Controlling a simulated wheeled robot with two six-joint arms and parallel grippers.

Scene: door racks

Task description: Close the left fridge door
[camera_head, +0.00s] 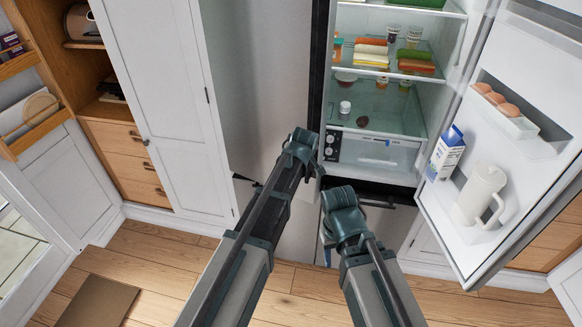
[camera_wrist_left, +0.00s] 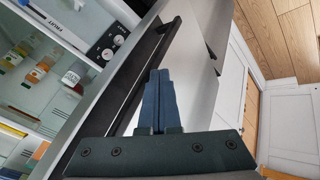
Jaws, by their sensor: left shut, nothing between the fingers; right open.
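The left fridge door (camera_head: 262,70) is a grey panel in the head view, left of the lit fridge interior (camera_head: 385,105). Its dark inner edge stands beside the shelves; I cannot tell whether it is fully flush. In the left wrist view, the grey door face (camera_wrist_left: 190,70) and a long black handle bar (camera_wrist_left: 148,75) show close by. My left gripper (camera_wrist_left: 158,78) is shut and empty in front of them; I cannot tell whether it touches. In the head view, my right gripper (camera_head: 338,195) is open below the fridge opening, its fingers mostly hidden.
The right fridge door (camera_head: 500,150) stands wide open, with eggs, a milk carton (camera_head: 446,152) and a white jug (camera_head: 480,195) in its racks. White cabinets (camera_head: 160,90) and wooden drawers (camera_head: 128,160) are at left. Wooden floor in front is largely clear.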

